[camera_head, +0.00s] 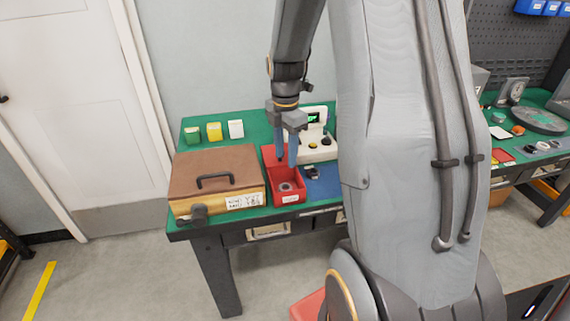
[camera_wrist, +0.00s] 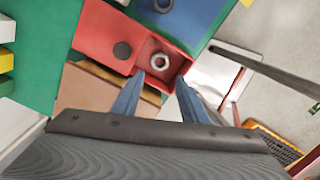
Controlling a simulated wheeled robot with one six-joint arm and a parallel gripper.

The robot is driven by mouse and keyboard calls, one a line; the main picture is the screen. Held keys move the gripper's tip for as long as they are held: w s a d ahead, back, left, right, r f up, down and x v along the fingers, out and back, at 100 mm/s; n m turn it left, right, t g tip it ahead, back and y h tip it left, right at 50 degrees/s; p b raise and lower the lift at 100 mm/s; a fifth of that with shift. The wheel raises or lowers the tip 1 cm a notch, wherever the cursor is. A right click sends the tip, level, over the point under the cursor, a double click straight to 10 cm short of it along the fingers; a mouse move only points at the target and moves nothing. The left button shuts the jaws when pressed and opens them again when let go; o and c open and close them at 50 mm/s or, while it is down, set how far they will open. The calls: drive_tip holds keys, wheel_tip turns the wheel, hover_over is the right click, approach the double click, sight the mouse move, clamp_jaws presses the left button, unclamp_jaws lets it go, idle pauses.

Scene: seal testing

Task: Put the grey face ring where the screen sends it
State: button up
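The grey face ring (camera_wrist: 160,62) lies in a red bin (camera_wrist: 100,30) in the wrist view. In the head view the ring (camera_head: 286,187) is near the front of the red bin (camera_head: 291,198). My gripper (camera_head: 286,164) is above the bin with its two blue fingers pointing down. In the wrist view my gripper (camera_wrist: 159,80) is open, its fingertips apart and nothing between them. The ring appears just beyond the fingertips, not touching. A pale device (camera_head: 318,152) with a small green-lit screen (camera_head: 313,118) stands behind the bin; its text is unreadable.
A brown-topped box (camera_head: 240,165) with a handle stands left of the bin. Green, yellow and white small boxes (camera_head: 214,131) stand at the back. A blue mat (camera_head: 322,185) lies right of the bin. A dark disc (camera_wrist: 122,50) sits beside the ring. A second bench (camera_head: 535,140) is at right.

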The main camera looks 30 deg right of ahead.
drive_tip(key=s+a+r+m+t, duration=0.1)
drive_tip(key=s+a+r+m, duration=0.2)
drive_tip(key=s+a+m, duration=1.2)
drive_tip(key=m, duration=0.4)
